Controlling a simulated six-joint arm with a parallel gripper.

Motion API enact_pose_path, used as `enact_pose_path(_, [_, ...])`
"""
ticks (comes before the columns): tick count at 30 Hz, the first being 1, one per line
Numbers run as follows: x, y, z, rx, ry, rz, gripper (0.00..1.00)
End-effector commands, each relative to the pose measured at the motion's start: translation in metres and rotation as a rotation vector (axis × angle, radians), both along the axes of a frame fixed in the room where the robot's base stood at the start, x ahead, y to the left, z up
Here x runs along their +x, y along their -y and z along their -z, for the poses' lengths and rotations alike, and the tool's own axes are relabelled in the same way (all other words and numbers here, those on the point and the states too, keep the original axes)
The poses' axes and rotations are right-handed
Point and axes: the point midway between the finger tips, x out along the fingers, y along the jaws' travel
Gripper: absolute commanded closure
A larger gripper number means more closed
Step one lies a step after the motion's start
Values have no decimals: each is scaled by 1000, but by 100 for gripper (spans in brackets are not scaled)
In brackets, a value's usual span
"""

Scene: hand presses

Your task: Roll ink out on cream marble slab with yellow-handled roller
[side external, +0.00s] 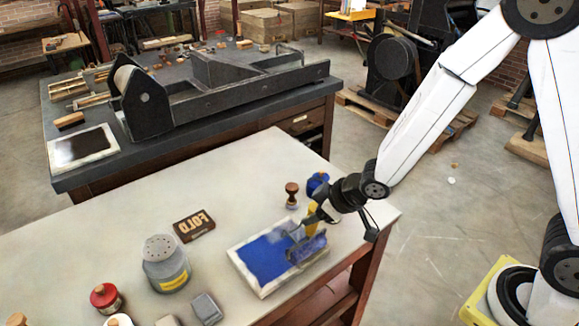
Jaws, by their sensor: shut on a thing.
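The cream marble slab (262,289) lies on the near table, with a broad patch of blue ink (264,257) over much of its top. The roller (308,248) is at the right part of the slab; its drum looks blue with ink. Its yellow handle (312,214) is in my gripper (318,212), which is shut on it. The drum appears to rest on the slab, but exact contact is hard to tell. The fingertips are partly hidden by the wrist and the tool.
Behind the slab stand a wooden-knobbed stamp (291,195) and a blue container (317,183) close to my wrist. To the left are a dark FOLD block (194,225), a grey can (165,264), a red-topped jar (105,298) and grey blocks (206,308). The table's right edge is close.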

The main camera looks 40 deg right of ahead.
Motion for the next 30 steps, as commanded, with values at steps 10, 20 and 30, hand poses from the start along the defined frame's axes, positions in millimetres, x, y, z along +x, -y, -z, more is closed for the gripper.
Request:
enact_pose_path(10, [20,0,1,1,-1,2,100])
enact_pose_path(20, [31,0,2,0,-3,2,100])
enact_pose_path(30, [35,1,3,-2,-6,2,100])
